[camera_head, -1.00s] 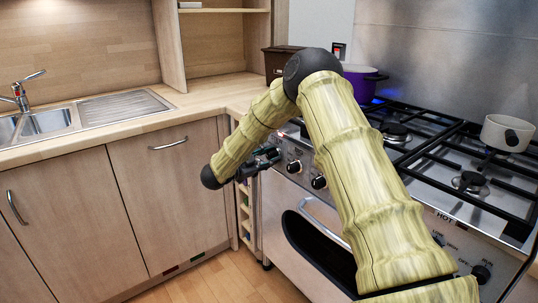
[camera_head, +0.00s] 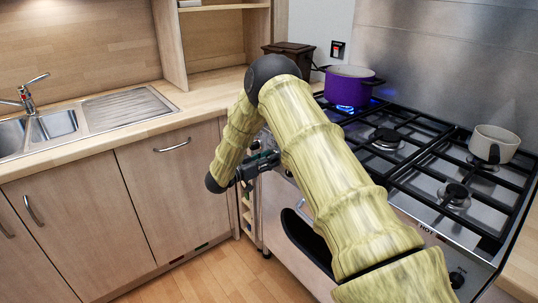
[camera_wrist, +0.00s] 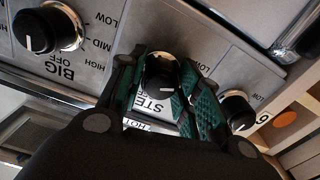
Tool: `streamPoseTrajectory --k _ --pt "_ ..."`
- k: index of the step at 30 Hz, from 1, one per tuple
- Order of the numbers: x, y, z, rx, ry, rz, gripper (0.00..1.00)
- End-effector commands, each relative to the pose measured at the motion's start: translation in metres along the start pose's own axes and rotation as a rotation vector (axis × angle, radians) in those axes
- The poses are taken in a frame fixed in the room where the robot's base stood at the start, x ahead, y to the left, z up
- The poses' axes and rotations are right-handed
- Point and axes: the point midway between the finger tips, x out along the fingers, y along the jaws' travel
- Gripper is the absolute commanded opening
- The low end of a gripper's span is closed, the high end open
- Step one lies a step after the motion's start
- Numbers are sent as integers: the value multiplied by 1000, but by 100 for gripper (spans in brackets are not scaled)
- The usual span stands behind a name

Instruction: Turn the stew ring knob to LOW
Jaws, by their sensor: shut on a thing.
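The stew ring knob (camera_wrist: 160,72) is a dark round knob on the steel panel, with the letters "STE" showing beside it in the wrist view. A white pointer mark on its face lies roughly level in the picture. My gripper (camera_wrist: 163,80) has a green-padded finger on each side of the knob and is shut on it. In the head view my gripper (camera_head: 258,165) is at the left end of the cooker front. My arm hides the stew knob there.
The BIG knob (camera_wrist: 47,32) is left in the wrist view; another knob (camera_wrist: 237,110) is close on the right. A purple pot (camera_head: 349,87) stands over a lit blue flame. A cream pan (camera_head: 494,144) stands on the right of the hob (camera_head: 430,160).

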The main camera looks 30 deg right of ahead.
Motion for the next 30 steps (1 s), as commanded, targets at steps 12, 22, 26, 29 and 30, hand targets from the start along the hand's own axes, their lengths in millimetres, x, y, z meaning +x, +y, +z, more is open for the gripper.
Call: streamPoseTrajectory --k 12,22,26,29,30 --pt "-1 0 1 -140 -2 -1 10" --pt "-1 0 1 -150 -2 -1 10" --pt "-1 0 1 -150 -1 -1 10" --pt "-1 0 1 -149 -1 -1 52" --pt "0 0 1 -149 -1 -1 55"
